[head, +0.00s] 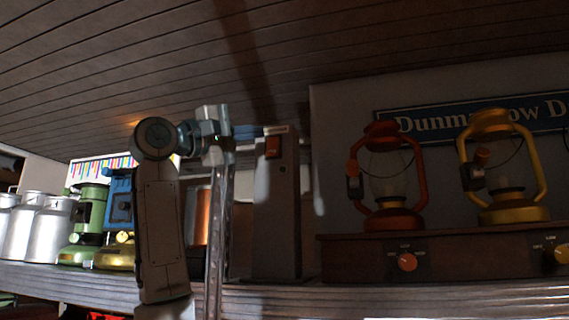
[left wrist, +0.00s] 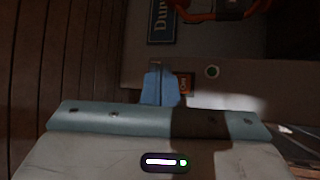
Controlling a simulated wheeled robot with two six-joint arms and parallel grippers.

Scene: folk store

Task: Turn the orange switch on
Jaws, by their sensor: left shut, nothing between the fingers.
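The orange switch (head: 273,147) is on the upper front of an upright dark post (head: 277,220) in the head view. In the left wrist view the orange switch (left wrist: 187,84) shows just right of my fingers, partly hidden by them. A small round green spot (left wrist: 212,71) shows beside it on the post. My left gripper (head: 247,131) is shut and empty, its blue fingers close to the top of the post, near the switch. The fingers also show in the left wrist view (left wrist: 160,88). I cannot tell whether they touch the switch. My right gripper is out of view.
A red lantern (head: 390,190) and a yellow lantern (head: 503,180) stand on a wooden box (head: 350,262) with an orange knob (head: 407,262). Milk cans (head: 45,232) and a green lantern (head: 88,225) stand left on the shelf. A copper-coloured object (head: 202,217) is behind my arm.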

